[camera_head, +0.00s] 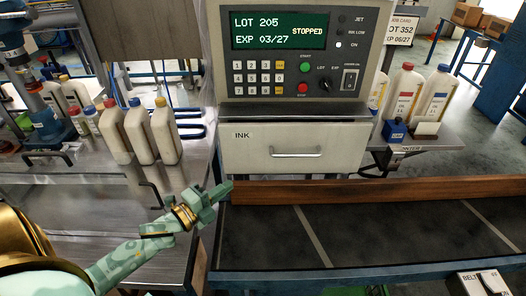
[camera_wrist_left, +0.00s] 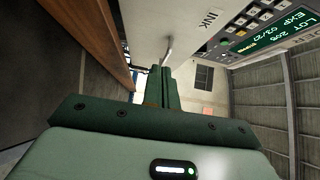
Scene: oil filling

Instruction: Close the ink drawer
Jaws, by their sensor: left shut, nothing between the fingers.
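The ink drawer (camera_head: 330,138) is a pale front marked INK below the control panel, with a bar handle (camera_head: 296,153). A dark band shows along its top edge; I cannot tell for certain how far out it stands. My left gripper (camera_head: 220,191) is shut and empty, below and left of the drawer's lower left corner, apart from the handle. In the left wrist view, the shut fingers (camera_wrist_left: 161,86) point toward the drawer front (camera_wrist_left: 150,20), with its handle (camera_wrist_left: 168,50) beyond the fingertips. My right gripper is not in view.
A brown wooden rail (camera_head: 360,191) and dark conveyor belt (camera_head: 350,235) lie in front of the drawer. The control panel (camera_head: 295,70) reads STOPPED. Pale bottles (camera_head: 140,132) stand on the steel bench at left. More bottles (camera_head: 435,95) stand at right.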

